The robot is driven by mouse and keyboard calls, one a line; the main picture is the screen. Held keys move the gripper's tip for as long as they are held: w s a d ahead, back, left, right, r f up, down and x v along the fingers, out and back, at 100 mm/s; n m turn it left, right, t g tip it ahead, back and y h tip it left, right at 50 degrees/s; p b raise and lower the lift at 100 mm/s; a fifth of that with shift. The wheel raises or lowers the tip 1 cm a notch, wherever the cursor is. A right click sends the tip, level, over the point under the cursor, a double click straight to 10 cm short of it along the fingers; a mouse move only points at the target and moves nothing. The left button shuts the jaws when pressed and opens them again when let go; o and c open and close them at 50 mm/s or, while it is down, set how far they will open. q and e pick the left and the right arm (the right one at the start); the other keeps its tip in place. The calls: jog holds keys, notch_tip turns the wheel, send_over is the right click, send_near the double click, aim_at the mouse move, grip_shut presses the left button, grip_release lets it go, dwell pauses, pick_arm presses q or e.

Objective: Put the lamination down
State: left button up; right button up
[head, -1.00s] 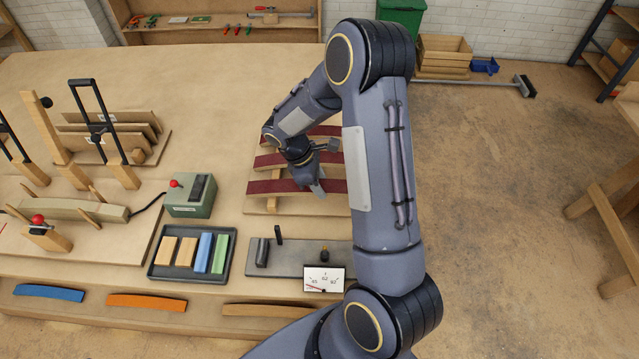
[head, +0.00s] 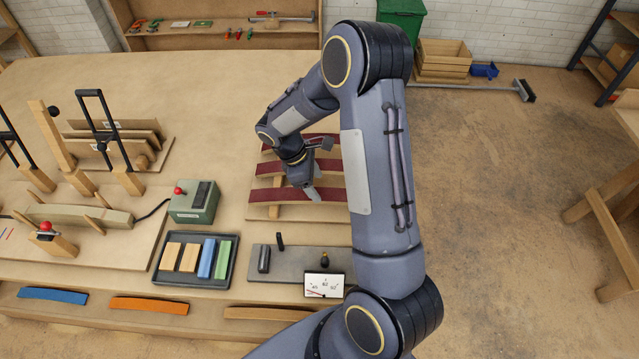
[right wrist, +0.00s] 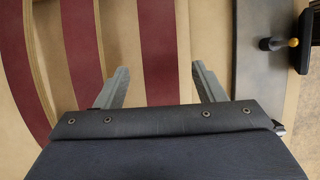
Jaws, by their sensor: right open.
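Three curved laminations with dark red faces and pale wood edges lie side by side on a wooden rack (head: 262,212). The near lamination (head: 268,196), middle lamination (head: 273,168) and far lamination (head: 327,139) are partly hidden by my right arm in the head view. My right gripper (head: 313,193) is over the near lamination. In the right wrist view the gripper (right wrist: 160,72) is open, with the near lamination (right wrist: 158,45) passing between its spread fingers, apparently below the tips. Whether the fingers touch it I cannot tell. My left gripper is out of view.
Clamps and a form stand farther left. The table behind the rack is clear.

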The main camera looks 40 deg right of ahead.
jog(key=s+a+r+m+t+y+p, duration=0.1)
jog(key=s+a+r+m+y+p, duration=0.15)
jog(key=r, duration=1.15)
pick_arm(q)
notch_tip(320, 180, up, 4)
pick_arm(e)
jog(key=s+a+r+m+t+y, duration=0.2)
jog(key=s+a+r+m+t, duration=0.1)
jog(key=s, duration=0.5)
jog(key=s+a+r+m+t+y, duration=0.2)
jog(key=s+a+r+m+t, duration=0.2)
jog(key=s+a+r+m, duration=0.2)
jog(key=shift+s+a+y, duration=0.35)
jog(key=shift+s+a, duration=0.45)
jog(key=shift+s, duration=0.35)
pick_arm(q)
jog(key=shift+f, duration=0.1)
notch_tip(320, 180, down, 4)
jog(key=b, duration=0.4)
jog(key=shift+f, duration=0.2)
pick_arm(e)
notch_tip(320, 180, down, 4)
jog(key=shift+f, duration=0.2)
